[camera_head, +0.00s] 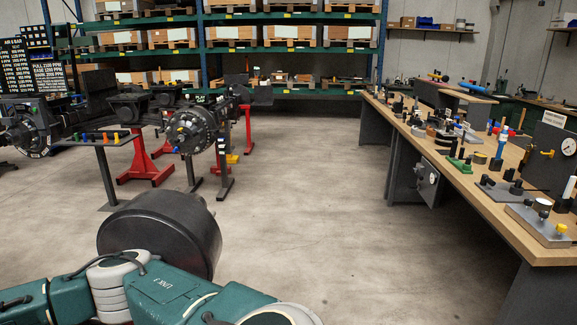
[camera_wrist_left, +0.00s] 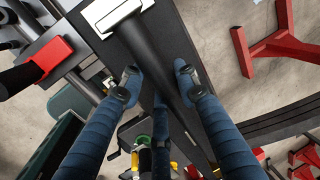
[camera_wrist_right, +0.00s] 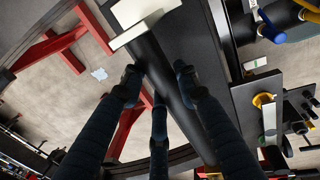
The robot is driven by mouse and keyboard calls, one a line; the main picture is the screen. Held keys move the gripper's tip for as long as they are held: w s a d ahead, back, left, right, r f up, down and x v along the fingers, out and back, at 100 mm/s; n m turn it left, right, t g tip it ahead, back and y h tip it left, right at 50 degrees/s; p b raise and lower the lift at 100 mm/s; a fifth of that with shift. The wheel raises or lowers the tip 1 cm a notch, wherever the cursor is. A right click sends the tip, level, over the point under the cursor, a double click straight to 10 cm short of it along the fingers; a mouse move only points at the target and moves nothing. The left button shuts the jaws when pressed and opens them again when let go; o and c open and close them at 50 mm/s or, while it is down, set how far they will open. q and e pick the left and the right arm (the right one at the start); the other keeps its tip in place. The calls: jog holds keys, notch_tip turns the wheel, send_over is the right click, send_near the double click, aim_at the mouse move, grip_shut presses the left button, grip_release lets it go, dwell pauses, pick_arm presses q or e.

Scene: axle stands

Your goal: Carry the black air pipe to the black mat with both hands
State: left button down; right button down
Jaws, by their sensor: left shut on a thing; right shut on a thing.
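The black air pipe (camera_wrist_left: 146,48) runs as a dark cylinder between the fingers of my left gripper (camera_wrist_left: 158,82) in the left wrist view. My left gripper is shut on it. In the right wrist view the pipe (camera_wrist_right: 155,62) passes between the fingers of my right gripper (camera_wrist_right: 158,80), which is shut on it. A dark flat surface (camera_wrist_left: 172,28) lies behind the pipe in the left wrist view, and a similar one (camera_wrist_right: 195,35) in the right. I cannot tell whether either is the black mat. Neither gripper can be made out in the head view.
Red stands (camera_head: 145,160) and a wheel hub (camera_head: 192,130) are at left. A small table (camera_head: 98,140) with coloured parts stands before them. A long workbench (camera_head: 470,180) crowded with tools runs along the right. The floor (camera_head: 310,190) between is clear. Shelves (camera_head: 290,45) are behind.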

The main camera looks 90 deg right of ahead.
pick_arm(q)
jog(key=c, duration=1.2)
grip_release()
jog(key=shift+r, duration=0.1)
pick_arm(e)
jog(key=shift+r, duration=0.15)
jog(key=c, duration=1.4)
grip_release()
pick_arm(q)
jog(key=shift+s, duration=0.1)
pick_arm(e)
jog(key=shift+o, duration=1)
jog(key=shift+s, duration=0.1)
pick_arm(q)
jog(key=o, duration=1.2)
pick_arm(e)
jog(key=o, duration=1.2)
pick_arm(q)
jog(key=shift+a, duration=0.25)
pick_arm(e)
jog(key=shift+r, duration=0.1)
